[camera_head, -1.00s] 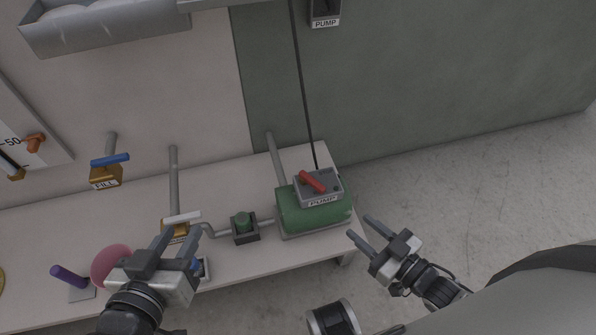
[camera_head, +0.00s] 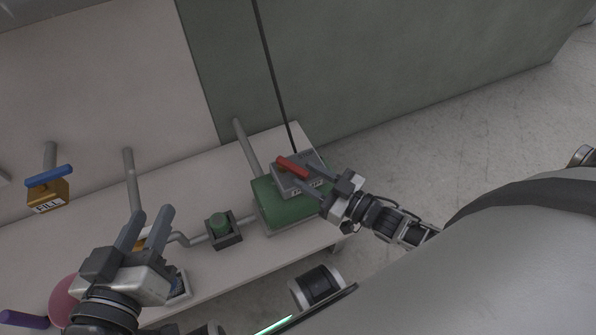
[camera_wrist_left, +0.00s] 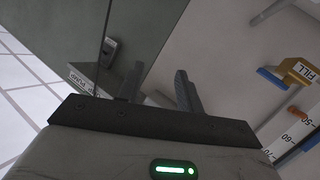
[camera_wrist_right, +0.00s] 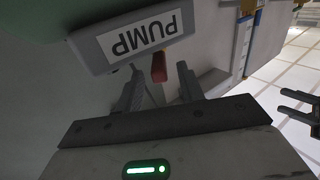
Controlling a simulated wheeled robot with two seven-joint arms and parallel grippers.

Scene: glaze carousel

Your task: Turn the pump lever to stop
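The pump is a green body (camera_head: 285,213) with a grey box labelled PUMP on top, at the right end of the pale bench. A red lever (camera_head: 291,166) lies across the box, pointing to the upper left in the head view. My right gripper (camera_head: 310,179) is open at the box's right side, its fingers reaching toward the lever. In the right wrist view the red lever (camera_wrist_right: 158,68) shows between the open fingers, beyond their tips; no contact is visible. The PUMP label (camera_wrist_right: 138,36) is close above. My left gripper (camera_head: 150,217) is open and empty over the bench's left part.
A FILL valve with a blue handle (camera_head: 49,176) is farther left. A pink round thing (camera_head: 64,298) and a purple handle (camera_head: 22,319) are at lower left. A thin dark line rises behind the pump box.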

